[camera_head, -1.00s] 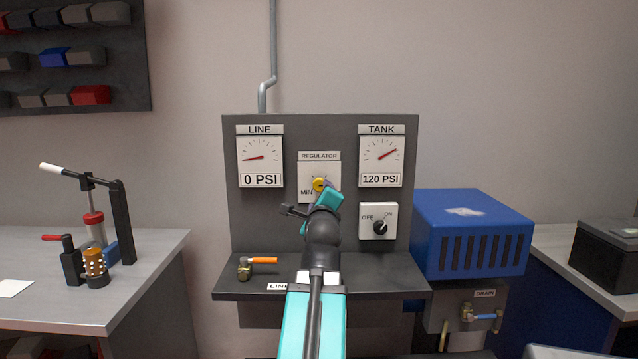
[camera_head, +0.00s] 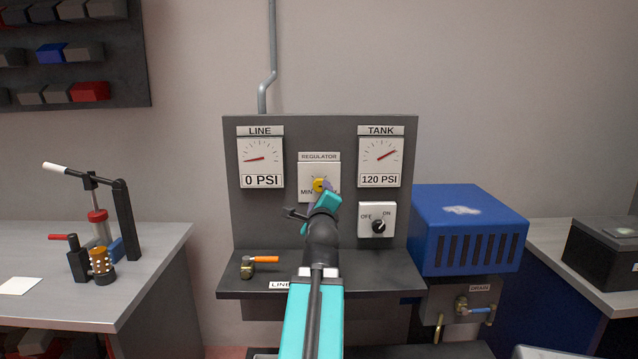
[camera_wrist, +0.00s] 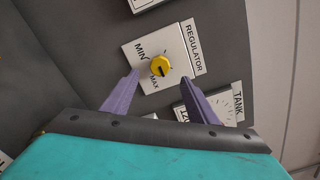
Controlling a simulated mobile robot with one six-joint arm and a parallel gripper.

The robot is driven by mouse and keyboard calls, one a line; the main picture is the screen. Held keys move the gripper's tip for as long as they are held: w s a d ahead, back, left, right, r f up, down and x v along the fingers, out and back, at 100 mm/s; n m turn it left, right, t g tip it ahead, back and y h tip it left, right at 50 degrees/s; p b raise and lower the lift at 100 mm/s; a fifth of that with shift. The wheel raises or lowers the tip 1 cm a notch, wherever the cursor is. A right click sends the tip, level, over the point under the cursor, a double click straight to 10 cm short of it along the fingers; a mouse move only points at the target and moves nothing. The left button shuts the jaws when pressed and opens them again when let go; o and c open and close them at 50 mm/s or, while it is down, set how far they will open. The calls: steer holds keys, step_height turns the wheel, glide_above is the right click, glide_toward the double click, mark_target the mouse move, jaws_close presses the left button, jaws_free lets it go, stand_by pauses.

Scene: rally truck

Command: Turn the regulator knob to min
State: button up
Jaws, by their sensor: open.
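The yellow regulator knob (camera_head: 318,185) sits on a white plate (camera_head: 312,170) marked REGULATOR and MIN on the dark panel. In the wrist view the knob (camera_wrist: 160,66) shows a dark mark on its face, and the plate carries MIN and MAX labels. I cannot tell exactly where the mark points. My gripper (camera_wrist: 160,76) is open, its two purple fingers spread on either side of the knob with gaps visible in that view. In the head view my gripper (camera_head: 328,187) is close in front of the knob and partly covers the plate.
The LINE gauge (camera_head: 261,160) reads 0 PSI and the TANK gauge (camera_head: 380,160) 120 PSI. An OFF/ON switch (camera_head: 378,226) is lower right. An orange-handled valve (camera_head: 262,260) rests on the shelf left of my arm. A blue box (camera_head: 468,230) stands to the right.

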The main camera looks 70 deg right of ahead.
mark_target(319, 186)
steer(key=shift+w+d+r+p, duration=0.1)
steer(key=shift+d+p, duration=0.3)
steer(key=shift+p, duration=1.25)
steer(key=shift+w+d+p, duration=0.15)
steer(key=shift+p, duration=0.4)
steer(key=shift+w+d+r+p, duration=0.1)
steer(key=shift+w+d+p, duration=0.15)
steer(key=shift+p, duration=0.55)
steer(key=shift+d+p, duration=0.25)
steer(key=shift+p, duration=0.6)
steer(key=d+p, duration=0.1)
steer(key=p, duration=0.3)
steer(key=shift+w+d, duration=0.15)
steer(key=shift+w+d+f, duration=0.1)
steer(key=shift+d+f, duration=0.1)
steer(key=shift+d, duration=0.1)
steer(key=shift+x, duration=2.4)
steer(key=shift+d, duration=0.1)
steer(key=shift+c, duration=0.4)
